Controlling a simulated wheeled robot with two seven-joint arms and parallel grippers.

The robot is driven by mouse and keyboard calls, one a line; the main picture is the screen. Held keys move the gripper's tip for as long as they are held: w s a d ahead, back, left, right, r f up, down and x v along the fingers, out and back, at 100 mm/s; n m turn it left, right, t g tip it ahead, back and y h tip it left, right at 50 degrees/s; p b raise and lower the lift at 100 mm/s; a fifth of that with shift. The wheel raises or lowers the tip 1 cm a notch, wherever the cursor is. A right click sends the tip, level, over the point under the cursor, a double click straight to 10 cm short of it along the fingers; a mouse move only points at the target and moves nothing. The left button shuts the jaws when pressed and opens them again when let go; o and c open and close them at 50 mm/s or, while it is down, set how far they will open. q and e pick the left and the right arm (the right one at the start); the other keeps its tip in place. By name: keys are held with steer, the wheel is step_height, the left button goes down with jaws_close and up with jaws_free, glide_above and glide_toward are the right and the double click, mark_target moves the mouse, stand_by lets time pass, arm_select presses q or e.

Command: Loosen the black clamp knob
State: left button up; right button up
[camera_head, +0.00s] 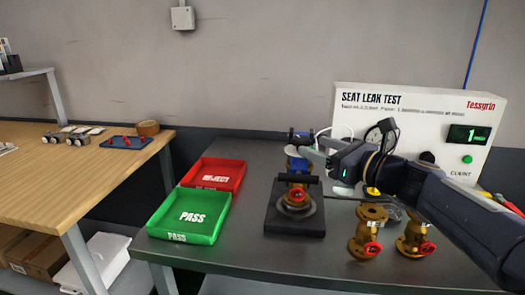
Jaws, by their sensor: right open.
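A clamp fixture with a dark square base (296,222) stands on the grey bench, and a brass valve with a red handwheel (295,196) sits in it. A blue part (297,164) is above the valve. The black clamp knob (299,135) appears at the top of the fixture, small and partly covered by my gripper. My right gripper (301,144) reaches in from the right at the fixture's top, its jaws open beside the knob. I cannot tell whether they touch it. My left gripper is out of view.
A white seat leak test panel (400,104) stands behind my right arm. Two brass valves (366,232) (413,237) stand right of the fixture. A green PASS tray (190,215) and a red tray (214,174) lie left. A wooden table (75,180) is farther left.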

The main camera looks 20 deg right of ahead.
mark_target(295, 138)
steer(key=x, duration=0.7)
steer(key=shift+w+d+b, duration=0.1)
steer(key=shift+w+b, duration=0.25)
steer(key=c, duration=1)
